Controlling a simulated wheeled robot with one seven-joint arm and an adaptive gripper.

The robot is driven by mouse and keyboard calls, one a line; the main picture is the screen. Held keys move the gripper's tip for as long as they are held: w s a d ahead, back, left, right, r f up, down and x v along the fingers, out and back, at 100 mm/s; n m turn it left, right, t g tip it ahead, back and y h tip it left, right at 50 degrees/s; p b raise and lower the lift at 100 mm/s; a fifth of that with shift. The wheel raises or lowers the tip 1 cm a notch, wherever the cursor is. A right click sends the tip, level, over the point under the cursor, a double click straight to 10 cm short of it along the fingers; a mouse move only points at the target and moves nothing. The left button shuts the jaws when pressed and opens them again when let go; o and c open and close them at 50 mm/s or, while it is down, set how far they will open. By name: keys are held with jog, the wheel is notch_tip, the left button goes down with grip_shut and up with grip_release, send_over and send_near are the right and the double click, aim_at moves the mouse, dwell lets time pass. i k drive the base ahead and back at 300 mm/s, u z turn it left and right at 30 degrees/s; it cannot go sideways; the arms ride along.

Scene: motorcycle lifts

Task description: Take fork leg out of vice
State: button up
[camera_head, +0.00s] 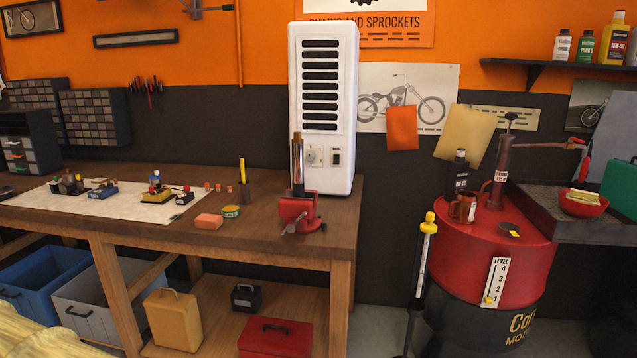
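The fork leg (297,165) is a dark upright tube with a shiny copper-coloured section. It stands in the red vice (297,208) at the right end of the wooden workbench. The vice has a grey handle at its front, and the fork leg's lower end is hidden in it. My gripper is not in view.
A tall white vented cabinet (326,70) stands close behind the vice.

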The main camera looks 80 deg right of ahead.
aim_at(297, 180)
jog(key=z, duration=0.85)
jog(key=i, duration=0.8)
jog(key=z, duration=0.9)
